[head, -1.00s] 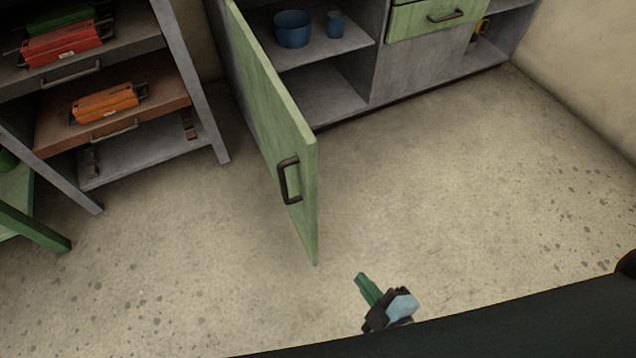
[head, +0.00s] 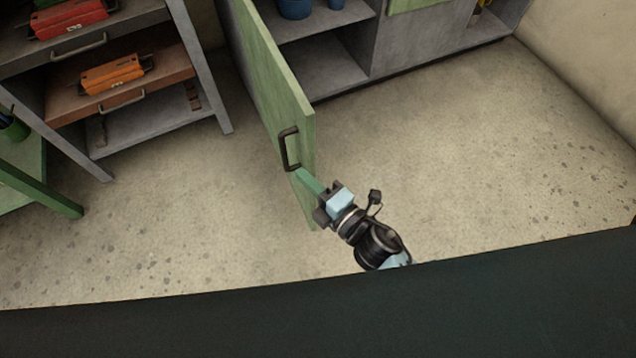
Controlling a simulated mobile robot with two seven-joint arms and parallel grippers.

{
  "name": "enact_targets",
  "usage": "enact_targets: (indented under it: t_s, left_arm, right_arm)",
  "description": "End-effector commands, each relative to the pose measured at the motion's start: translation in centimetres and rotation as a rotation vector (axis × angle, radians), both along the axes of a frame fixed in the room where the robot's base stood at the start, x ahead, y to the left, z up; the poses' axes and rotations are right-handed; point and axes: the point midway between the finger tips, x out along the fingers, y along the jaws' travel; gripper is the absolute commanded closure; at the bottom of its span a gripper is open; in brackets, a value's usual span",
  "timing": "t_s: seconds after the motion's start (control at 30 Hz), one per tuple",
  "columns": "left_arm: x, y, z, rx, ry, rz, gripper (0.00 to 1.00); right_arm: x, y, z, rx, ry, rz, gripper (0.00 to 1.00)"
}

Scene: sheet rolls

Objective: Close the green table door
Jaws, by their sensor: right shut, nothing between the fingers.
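The green door (head: 268,82) of the grey cabinet stands wide open, swung out toward me. Its dark handle (head: 287,150) is on the left face near the free edge. My right gripper (head: 302,177) is shut and empty, its green fingertips at the door's free edge just below the handle. I cannot tell whether the fingertips touch the door. The fingers overlap the lower part of the door in the view. My left gripper is not in view.
The cabinet's open shelves (head: 335,80) hold a blue pot (head: 295,9). At left stands a grey rack (head: 205,75) with an orange toolbox (head: 112,74) and a red one (head: 70,18). A green table (head: 30,175) is at lower left. Floor right of the door is clear.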

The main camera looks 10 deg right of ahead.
Motion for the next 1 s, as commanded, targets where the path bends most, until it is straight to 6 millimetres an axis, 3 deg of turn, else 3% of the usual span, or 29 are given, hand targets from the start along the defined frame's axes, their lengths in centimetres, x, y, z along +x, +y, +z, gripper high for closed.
enact_targets:
  t_s: [0.3, 0.4, 0.6, 1.0]
  left_arm:
    - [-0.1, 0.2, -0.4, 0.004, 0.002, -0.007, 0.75]
    - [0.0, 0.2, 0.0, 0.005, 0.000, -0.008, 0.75]
    - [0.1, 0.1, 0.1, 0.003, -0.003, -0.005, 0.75]
    - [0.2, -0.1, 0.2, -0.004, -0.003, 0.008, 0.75]
  right_arm:
    - [4.8, 3.4, 0.0, 0.001, 0.000, 0.000, 1.00]
    - [5.0, 1.3, 0.0, -0.003, 0.000, -0.002, 1.00]
    - [5.5, -0.3, 0.0, -0.001, 0.001, 0.000, 1.00]
    - [5.6, -0.7, 0.0, 0.000, 0.001, 0.000, 1.00]
